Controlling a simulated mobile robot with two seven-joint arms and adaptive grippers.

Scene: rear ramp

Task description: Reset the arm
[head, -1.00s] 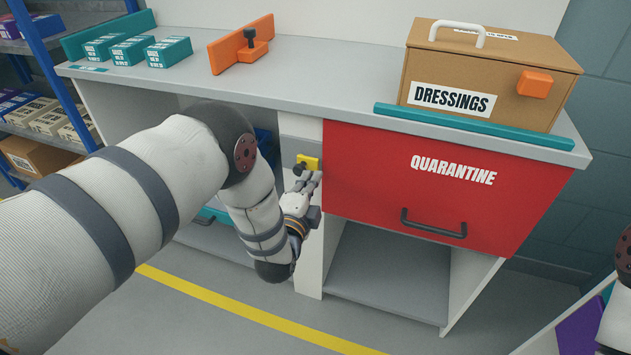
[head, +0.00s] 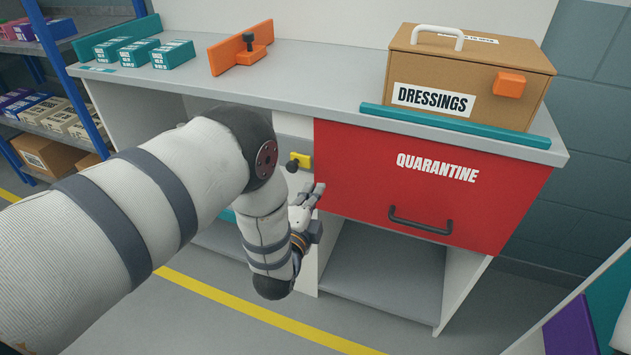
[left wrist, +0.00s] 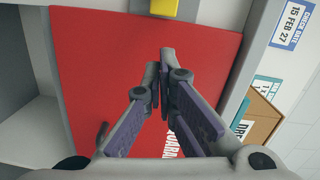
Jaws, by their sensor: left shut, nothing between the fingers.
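My left arm reaches in from the left in the head view. Its gripper (head: 315,196) is at the left edge of the red QUARANTINE front (head: 375,185), below a yellow latch piece with a dark knob (head: 299,161). In the left wrist view the fingers of the left gripper (left wrist: 167,65) are together with nothing between them, in front of the red panel (left wrist: 95,65). I cannot tell from these views whether the fingers touch the panel. My right gripper does not show.
A grey counter (head: 310,92) runs above the red front. On it are a DRESSINGS box (head: 470,75), an orange bracket (head: 240,50) and several teal cartons (head: 172,54). An open bay (head: 385,275) lies below the red front. A shelf rack (head: 50,120) stands at left.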

